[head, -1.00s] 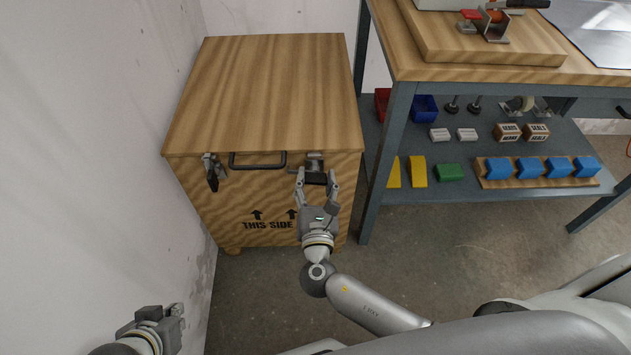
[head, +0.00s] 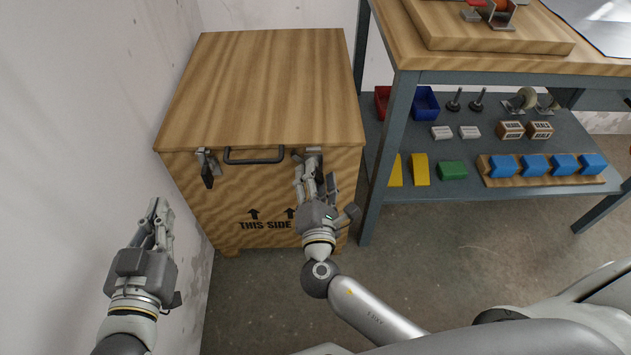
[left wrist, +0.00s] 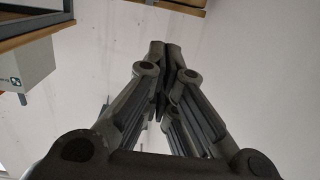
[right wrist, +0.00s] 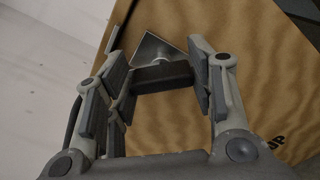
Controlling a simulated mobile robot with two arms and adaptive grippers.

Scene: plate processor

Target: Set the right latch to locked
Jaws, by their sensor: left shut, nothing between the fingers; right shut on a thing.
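The right latch (right wrist: 165,76) is on the front of a wooden crate (head: 258,90), near the top right corner of that face. It has a light metal bracket and a dark handle. My right gripper (head: 311,176) is at this latch, and in the right wrist view (right wrist: 155,72) its fingers stand either side of the handle, closed on it. In the head view the fingers partly hide the latch. My left gripper (head: 158,215) is shut and empty, raised near the wall left of the crate; its touching fingertips show in the left wrist view (left wrist: 165,55).
The left latch (head: 207,172) hangs with its dark handle downward. A carrying handle (head: 254,156) sits between the latches. A blue-grey workbench (head: 385,150) with bins and blocks on its lower shelf stands right of the crate. The wall (head: 95,90) is close on the left.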

